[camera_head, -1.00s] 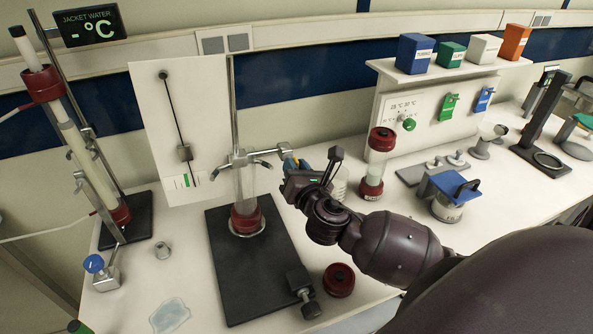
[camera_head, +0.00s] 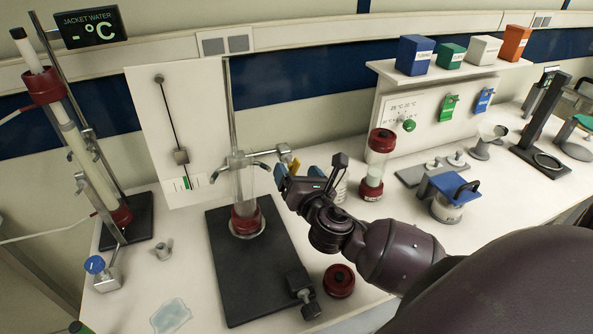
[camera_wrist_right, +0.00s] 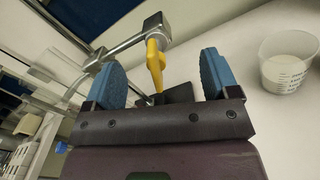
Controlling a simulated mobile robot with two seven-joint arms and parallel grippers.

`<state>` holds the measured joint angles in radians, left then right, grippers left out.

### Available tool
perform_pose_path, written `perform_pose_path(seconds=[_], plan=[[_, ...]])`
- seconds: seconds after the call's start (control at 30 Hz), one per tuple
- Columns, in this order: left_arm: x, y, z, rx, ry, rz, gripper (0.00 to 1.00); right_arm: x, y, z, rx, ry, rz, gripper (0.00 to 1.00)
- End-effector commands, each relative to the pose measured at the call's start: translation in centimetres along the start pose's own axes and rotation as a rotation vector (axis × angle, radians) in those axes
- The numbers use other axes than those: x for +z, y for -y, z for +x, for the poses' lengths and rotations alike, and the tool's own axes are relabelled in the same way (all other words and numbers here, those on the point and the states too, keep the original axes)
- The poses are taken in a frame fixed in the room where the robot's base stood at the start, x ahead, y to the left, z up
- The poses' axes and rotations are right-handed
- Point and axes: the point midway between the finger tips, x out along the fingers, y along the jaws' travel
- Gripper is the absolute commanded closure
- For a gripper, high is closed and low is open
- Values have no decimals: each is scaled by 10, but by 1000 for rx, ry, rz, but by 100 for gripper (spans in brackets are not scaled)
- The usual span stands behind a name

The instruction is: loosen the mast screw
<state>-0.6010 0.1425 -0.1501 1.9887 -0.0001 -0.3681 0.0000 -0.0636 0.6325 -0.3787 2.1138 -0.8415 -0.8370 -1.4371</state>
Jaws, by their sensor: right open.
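The mast screw is a yellow-handled screw (camera_head: 295,166) at the right end of the clamp on the upright mast (camera_head: 233,110). In the right wrist view the yellow handle (camera_wrist_right: 155,62) hangs from a metal block on the clamp rod (camera_wrist_right: 124,45). My right gripper (camera_head: 296,173) is open, its blue fingers apart on either side of the handle. In the wrist view the gripper (camera_wrist_right: 162,82) shows clear gaps between both fingers and the handle. The clamp's jaws are at the glass column (camera_head: 243,190) with a red base. My left gripper is not in view.
A black base plate (camera_head: 250,270) carries the mast. A capped glass column (camera_head: 376,165) and a measuring beaker (camera_wrist_right: 287,62) stand right of the gripper. A red cap (camera_head: 339,281) lies in front. A white panel (camera_head: 160,120) with a slider stands left of the mast.

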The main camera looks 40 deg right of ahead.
Motion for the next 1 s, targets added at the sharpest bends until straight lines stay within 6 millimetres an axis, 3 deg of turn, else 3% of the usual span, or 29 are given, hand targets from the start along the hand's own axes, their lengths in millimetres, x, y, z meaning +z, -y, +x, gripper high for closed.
perform_pose_path(seconds=[0.6, 1.0], plan=[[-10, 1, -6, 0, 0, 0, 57, 0, 0, -50, -2, -2, 0, 19], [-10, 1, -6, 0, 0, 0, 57, -1, 1, -55, -2, -1, -1, 19]])
